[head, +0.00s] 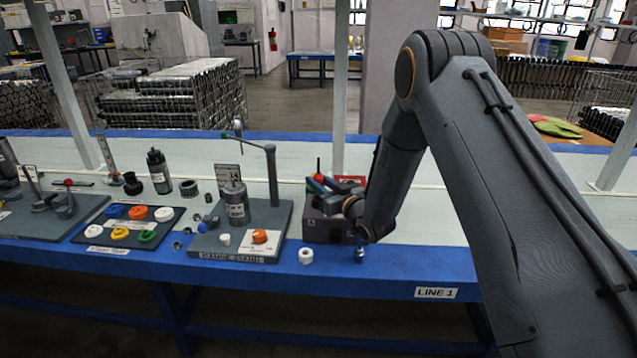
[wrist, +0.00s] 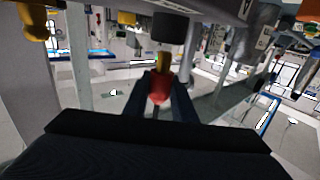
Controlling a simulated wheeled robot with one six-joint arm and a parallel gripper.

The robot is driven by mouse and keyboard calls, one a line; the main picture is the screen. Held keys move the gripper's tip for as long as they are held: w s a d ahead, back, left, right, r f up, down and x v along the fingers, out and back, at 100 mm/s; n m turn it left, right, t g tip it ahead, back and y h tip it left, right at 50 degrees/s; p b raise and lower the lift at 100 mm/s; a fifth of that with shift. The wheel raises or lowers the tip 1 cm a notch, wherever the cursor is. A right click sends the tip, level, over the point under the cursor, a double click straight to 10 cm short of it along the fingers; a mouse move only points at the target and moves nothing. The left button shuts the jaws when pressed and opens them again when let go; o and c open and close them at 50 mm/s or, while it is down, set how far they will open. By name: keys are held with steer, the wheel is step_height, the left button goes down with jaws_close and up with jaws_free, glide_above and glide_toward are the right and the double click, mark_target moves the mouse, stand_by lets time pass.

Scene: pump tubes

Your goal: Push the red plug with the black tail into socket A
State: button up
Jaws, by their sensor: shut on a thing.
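The red plug (wrist: 158,88) shows in the wrist view with a gold tip (wrist: 163,62) and a thin dark tail below it. My gripper (wrist: 157,98) is shut on it, with one dark finger on each side. The gold tip points at a black cylinder (wrist: 174,28) just above it. I cannot tell whether they touch. Part of a grey housing with a letter A (wrist: 247,4) shows at the top edge. The plug is hard to make out there.
Left of the box stands a grey base with a motor (head: 236,203) and a gauge post (head: 271,175). A black tray (head: 128,225) of coloured parts is further left. The table (head: 420,215) behind my arm is clear.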

steer(key=shift+f+b, duration=1.1)
steer(key=shift+f, duration=0.9)
steer(key=o, duration=1.1)
steer(key=shift+v, duration=3.9)
